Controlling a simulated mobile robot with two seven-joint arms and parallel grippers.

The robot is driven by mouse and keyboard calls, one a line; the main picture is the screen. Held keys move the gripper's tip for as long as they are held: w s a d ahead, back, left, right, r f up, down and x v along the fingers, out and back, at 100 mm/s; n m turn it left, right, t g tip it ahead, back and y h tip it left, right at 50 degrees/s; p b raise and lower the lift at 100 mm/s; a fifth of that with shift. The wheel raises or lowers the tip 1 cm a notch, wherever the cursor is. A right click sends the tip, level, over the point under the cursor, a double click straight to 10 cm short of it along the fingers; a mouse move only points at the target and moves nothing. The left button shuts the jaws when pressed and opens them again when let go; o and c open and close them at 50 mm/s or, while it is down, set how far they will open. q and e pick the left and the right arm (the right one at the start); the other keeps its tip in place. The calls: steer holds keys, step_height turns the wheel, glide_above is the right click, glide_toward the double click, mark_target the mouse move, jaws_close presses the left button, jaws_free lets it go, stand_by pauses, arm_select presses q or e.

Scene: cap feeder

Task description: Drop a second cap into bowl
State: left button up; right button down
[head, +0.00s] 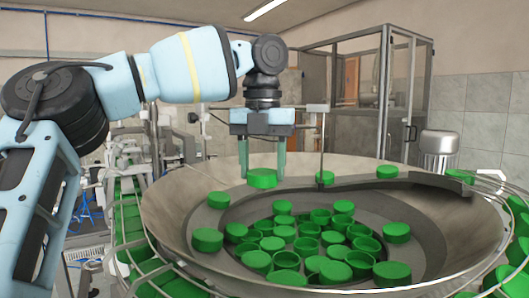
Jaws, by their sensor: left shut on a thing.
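My left gripper (262,168) points down over the back left part of the large metal bowl (185,185). Its two green-tinted fingers are shut on a green cap (261,179), which shows between and below the fingertips. Whether this cap is clear of the bowl's surface is hard to tell. Several green caps (320,217) lie loose in the middle of the bowl, some with the open side up. More caps, such as one at the left (207,240), sit on the sloped ring around the middle. My right gripper is not in view.
A conveyor with green caps (128,215) is at the left. A glazed cabinet (360,80) stands behind.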

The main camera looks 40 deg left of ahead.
mark_target(263, 171)
arm_select(q)
steer(key=shift+f, duration=1)
steer(key=o, duration=1)
steer(key=shift+o, duration=0.2)
steer(key=shift+r, duration=0.1)
steer(key=shift+r+b, duration=0.3)
steer(key=shift+r, duration=3.55)
